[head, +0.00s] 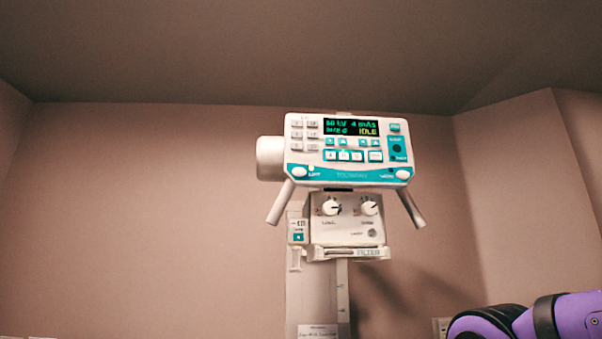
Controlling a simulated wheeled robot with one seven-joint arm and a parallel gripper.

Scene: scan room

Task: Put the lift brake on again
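The x-ray tube head's control panel (347,150) hangs high in the middle of the head view, slightly tilted. A round white button (299,171) at the panel's lower left has a small lit lamp and a label that looks like LIFT. Another round white button (403,174) sits at the lower right; its label is too small to read surely. Two grey handles (280,203) (411,208) angle down from the panel. My gripper is out of view; only part of my purple arm shows at lower right.
Below the panel is a collimator box (347,221) with two white knobs and a FILTER slot. A pale column (318,293) with a label stands beneath it. Walls close in at left and right. The space left of the panel looks clear.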

